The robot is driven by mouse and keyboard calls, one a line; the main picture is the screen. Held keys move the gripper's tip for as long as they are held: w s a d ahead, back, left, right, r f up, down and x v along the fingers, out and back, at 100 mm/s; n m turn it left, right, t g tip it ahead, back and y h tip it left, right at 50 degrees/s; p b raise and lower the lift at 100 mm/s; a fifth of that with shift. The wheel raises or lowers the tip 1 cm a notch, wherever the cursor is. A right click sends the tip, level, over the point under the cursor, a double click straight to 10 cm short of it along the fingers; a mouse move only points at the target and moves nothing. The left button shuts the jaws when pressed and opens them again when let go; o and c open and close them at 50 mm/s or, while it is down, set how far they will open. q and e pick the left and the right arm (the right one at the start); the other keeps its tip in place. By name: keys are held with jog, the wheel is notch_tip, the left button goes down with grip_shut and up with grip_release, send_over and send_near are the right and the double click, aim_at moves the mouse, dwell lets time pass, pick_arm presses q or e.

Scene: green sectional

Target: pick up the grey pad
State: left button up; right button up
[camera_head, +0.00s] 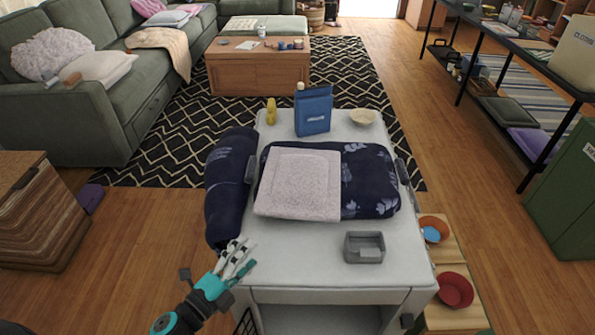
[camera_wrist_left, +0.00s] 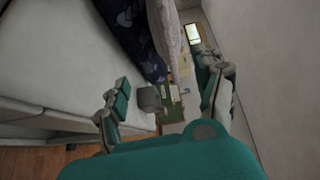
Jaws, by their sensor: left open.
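The grey pad (camera_head: 297,183) is a pale, speckled, square cushion. It lies flat on a dark navy patterned cushion (camera_head: 370,180) on the white table (camera_head: 300,262). In the left wrist view the pad (camera_wrist_left: 165,35) shows edge-on beside the navy cushion (camera_wrist_left: 128,28). My left gripper (camera_head: 237,259) is open and empty at the table's front left corner, in front of the pad and to its left, apart from it. Its two fingers also show spread in the left wrist view (camera_wrist_left: 164,94). My right gripper is in neither view.
A navy bundle (camera_head: 229,185) hangs over the table's left edge, close to my left gripper. A small grey tray (camera_head: 364,247) sits at the front right. A blue bag (camera_head: 313,111), yellow bottle (camera_head: 271,112) and bowl (camera_head: 363,117) stand behind. The front middle is clear.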

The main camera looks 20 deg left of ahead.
pick_arm(q)
jog(key=w+d+m, duration=0.1)
send_near(298, 211)
jog(key=w+a+f, duration=0.1)
jog(key=a, duration=0.1)
jog(key=shift+h, duration=0.3)
jog(key=x, duration=0.5)
jog(key=d+x, duration=0.1)
jog(key=x, duration=0.4)
jog(key=shift+d+f, duration=0.15)
jog(key=shift+f, duration=0.1)
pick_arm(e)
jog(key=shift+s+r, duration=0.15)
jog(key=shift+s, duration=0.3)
pick_arm(q)
jog(key=shift+c, duration=0.2)
jog(key=c, duration=1)
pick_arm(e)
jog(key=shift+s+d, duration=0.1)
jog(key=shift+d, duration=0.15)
